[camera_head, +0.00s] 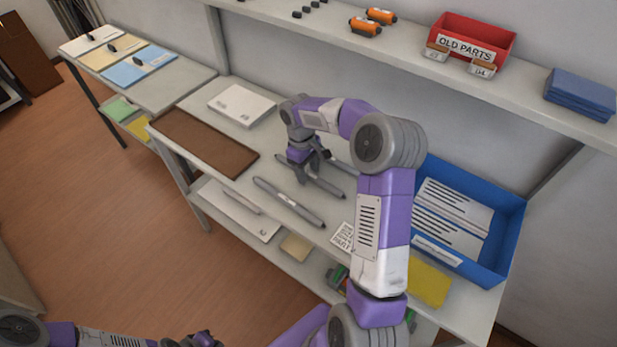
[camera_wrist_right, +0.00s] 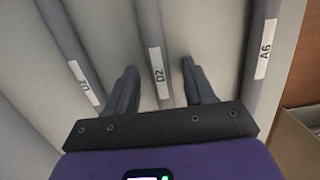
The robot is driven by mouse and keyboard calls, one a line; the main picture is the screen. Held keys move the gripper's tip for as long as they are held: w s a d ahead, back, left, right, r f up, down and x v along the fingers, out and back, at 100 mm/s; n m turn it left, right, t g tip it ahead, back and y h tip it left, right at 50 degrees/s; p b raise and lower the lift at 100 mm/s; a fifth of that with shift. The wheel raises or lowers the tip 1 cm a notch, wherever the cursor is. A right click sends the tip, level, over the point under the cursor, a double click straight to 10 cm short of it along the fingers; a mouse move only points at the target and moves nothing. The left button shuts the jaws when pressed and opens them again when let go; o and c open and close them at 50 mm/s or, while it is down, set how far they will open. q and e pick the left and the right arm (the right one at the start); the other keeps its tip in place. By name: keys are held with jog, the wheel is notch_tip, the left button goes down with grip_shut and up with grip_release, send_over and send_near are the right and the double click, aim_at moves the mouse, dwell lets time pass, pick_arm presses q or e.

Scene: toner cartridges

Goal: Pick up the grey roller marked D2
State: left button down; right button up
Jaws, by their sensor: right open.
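The grey roller marked D2 (camera_wrist_right: 150,35) lies between the two fingers of my right gripper (camera_wrist_right: 160,68) in the right wrist view. The fingers are open, one on each side of it; contact cannot be told. In the head view the right gripper (camera_head: 309,168) is low over the middle roller (camera_head: 325,184), which it partly hides. A grey roller marked A6 (camera_wrist_right: 262,45) lies to the right in the wrist view, and another roller (camera_wrist_right: 68,45) with a hard-to-read label lies to the left. My left gripper (camera_head: 200,341) barely shows at the bottom edge.
A blue tray (camera_head: 512,215) with a printed sheet stands right of the rollers. A brown mat (camera_head: 205,142) and a white box (camera_head: 241,104) are to the left. A red OLD PARTS bin (camera_head: 478,30) stands on the upper shelf. My right arm crosses the worktop.

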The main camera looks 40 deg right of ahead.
grip_shut()
jog(key=shift+r, duration=0.15)
